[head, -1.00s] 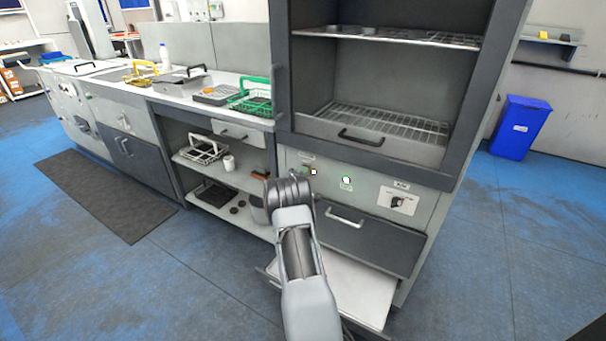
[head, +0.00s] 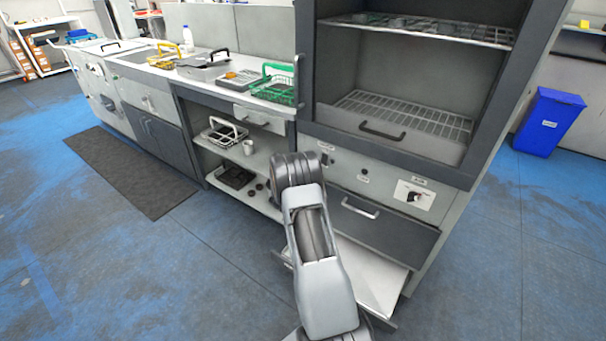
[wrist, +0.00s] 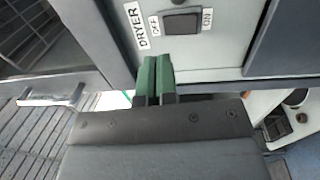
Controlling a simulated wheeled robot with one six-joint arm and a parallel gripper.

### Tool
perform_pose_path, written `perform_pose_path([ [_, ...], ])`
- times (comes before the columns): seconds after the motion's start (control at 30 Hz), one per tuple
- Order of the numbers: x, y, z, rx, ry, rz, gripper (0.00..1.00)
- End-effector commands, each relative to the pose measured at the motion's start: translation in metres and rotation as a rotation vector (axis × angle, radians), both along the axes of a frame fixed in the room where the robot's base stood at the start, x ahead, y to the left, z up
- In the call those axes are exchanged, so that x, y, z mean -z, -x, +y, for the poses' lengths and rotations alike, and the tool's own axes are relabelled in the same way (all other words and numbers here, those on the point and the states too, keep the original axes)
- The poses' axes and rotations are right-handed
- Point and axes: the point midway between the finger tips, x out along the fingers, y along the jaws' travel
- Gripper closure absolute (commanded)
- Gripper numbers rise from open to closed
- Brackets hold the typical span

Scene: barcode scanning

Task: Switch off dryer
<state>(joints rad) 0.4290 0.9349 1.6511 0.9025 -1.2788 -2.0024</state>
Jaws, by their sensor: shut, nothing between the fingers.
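The dryer (head: 405,100) is the tall dark cabinet with wire shelves in the head view. Its black rocker switch (wrist: 181,23) shows in the wrist view, between an OFF label on its left and an ON label on its right, beside a DRYER label. My gripper (wrist: 157,68) is shut and empty. Its green fingertips are just below the OFF side of the switch; I cannot tell if they touch the panel. In the head view my arm hides the gripper. The round indicator (head: 364,172) on the panel looks dark.
A knob plate (head: 414,195) and a drawer (head: 380,221) are on the same cabinet front. A pale low shelf (head: 365,280) juts out below the drawer. A counter (head: 210,73) with baskets runs left. The blue floor in front is clear.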

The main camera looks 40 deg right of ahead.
Motion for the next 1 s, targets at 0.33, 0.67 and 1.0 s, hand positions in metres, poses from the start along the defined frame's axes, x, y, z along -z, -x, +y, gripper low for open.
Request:
perform_pose_path([
  [0.33, -0.007, 0.014, 0.050, -0.003, 0.001, 0.001, 1.00],
  [0.67, -0.008, 0.017, 0.059, 0.000, 0.000, 0.001, 1.00],
  [1.0, -0.008, 0.017, 0.058, 0.000, 0.000, 0.001, 1.00],
])
